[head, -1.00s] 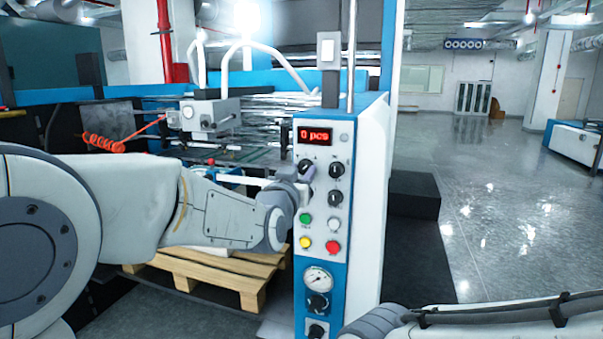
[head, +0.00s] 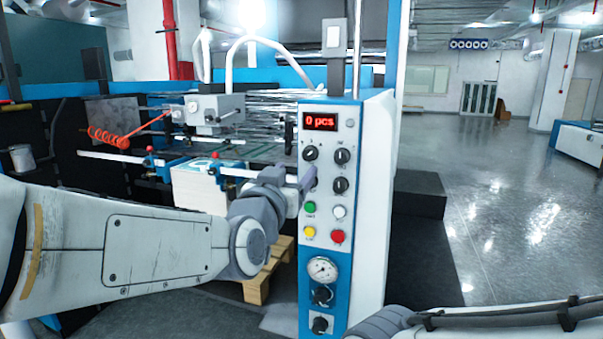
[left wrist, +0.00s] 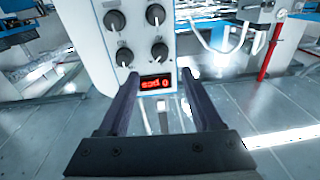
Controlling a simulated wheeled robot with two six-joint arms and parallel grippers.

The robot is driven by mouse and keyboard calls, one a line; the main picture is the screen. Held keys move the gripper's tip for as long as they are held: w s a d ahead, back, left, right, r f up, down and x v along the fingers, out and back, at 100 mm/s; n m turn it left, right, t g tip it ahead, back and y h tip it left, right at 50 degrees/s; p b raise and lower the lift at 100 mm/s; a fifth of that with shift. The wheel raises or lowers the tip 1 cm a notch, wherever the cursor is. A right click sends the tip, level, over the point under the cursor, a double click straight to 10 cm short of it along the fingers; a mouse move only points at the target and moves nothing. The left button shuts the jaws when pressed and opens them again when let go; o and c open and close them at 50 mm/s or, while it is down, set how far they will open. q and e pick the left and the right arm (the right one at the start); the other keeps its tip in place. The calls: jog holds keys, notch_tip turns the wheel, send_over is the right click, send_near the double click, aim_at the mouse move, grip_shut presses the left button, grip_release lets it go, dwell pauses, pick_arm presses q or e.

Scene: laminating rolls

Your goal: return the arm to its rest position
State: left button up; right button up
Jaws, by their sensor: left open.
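My left arm (head: 130,250) comes in from the left in the head view, its forearm crossing in front of the machine. My left gripper (head: 305,182) is beside the left edge of the control panel (head: 328,220), overlapping the lower left knob in the picture. I cannot tell from the head view whether it touches the panel. In the left wrist view my left gripper (left wrist: 159,88) is open, with nothing between its two dark fingers. The panel's red display (left wrist: 155,82) and several black knobs (left wrist: 124,56) show beyond the fingertips, upside down.
The panel's display (head: 321,121) reads "0 pcs". Green, white, yellow and red buttons (head: 338,237) sit below the knobs. A paper stack (head: 200,185) and wooden pallet (head: 262,275) are behind my left forearm. My right arm (head: 500,320) lies at the bottom right. Open floor (head: 490,210) extends right.

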pick_arm(q)
jog(key=shift+s+a, duration=0.2)
jog(key=shift+s, duration=0.5)
jog(key=s+d+f+m+g, duration=0.1)
jog(key=s+d+f+g, duration=0.3)
jog(key=f, duration=0.5)
jog(key=s+d+f+m+g, duration=0.2)
jog(key=s+f+g, duration=0.35)
jog(key=f, duration=0.35)
jog(key=s+a+f+g+y, duration=0.1)
jog(key=s+a+f+g, duration=0.1)
jog(key=s, duration=0.4)
jog(key=s+a+f+g+y, duration=0.1)
jog(key=s+a+f+g, duration=0.2)
jog(key=s+f, duration=0.2)
jog(key=s+a+f+m+g+y, duration=0.1)
jog(key=s+a+f+g, duration=0.1)
jog(key=s, duration=0.6)
notch_tip(320, 180, down, 2)
jog(key=shift+s+a+g+y, duration=0.25)
jog(key=shift+g+y, duration=0.15)
jog(key=shift+g, duration=0.35)
